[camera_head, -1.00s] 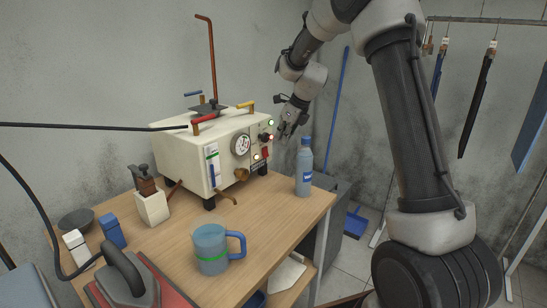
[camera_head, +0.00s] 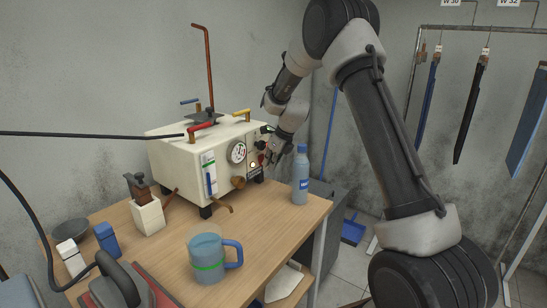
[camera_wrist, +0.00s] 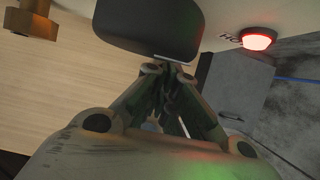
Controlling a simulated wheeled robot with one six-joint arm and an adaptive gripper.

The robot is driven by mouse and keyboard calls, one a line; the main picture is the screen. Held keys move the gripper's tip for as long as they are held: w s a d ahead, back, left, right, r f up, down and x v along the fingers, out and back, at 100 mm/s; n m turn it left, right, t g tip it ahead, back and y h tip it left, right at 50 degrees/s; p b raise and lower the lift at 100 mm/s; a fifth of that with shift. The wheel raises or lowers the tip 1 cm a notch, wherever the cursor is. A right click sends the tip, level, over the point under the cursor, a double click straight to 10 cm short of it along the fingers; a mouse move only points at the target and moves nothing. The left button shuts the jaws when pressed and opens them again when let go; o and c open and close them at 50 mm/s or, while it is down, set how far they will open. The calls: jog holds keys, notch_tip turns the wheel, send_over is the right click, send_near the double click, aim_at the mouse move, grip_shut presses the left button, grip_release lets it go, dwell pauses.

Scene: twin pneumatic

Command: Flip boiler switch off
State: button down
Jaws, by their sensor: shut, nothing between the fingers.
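The boiler (camera_head: 177,160) is a cream box on the wooden table, with a round gauge, small lamps and controls on its front panel. A small red switch (camera_head: 261,159) is at the right side of that panel, partly hidden by my gripper (camera_head: 268,156). My gripper is shut and empty, close in front of the panel; I cannot tell whether it touches the switch. In the wrist view, the fingers (camera_wrist: 170,90) are together below a dark rounded block, which I cannot identify. A lit red lamp (camera_wrist: 258,38) shows at the upper right. The switch's position is unclear.
A blue-capped bottle (camera_head: 300,180) stands right of the boiler, near my gripper. A blue mug (camera_head: 207,262) and an iron (camera_head: 117,282) are at the table's front.

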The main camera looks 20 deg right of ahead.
jog(key=shift+w+f, duration=0.1)
jog(key=shift+f, duration=0.1)
jog(key=shift+w+a+f, duration=0.25)
jog(key=shift+f, duration=0.05)
dwell(0.3)
jog(key=shift+r, duration=0.8)
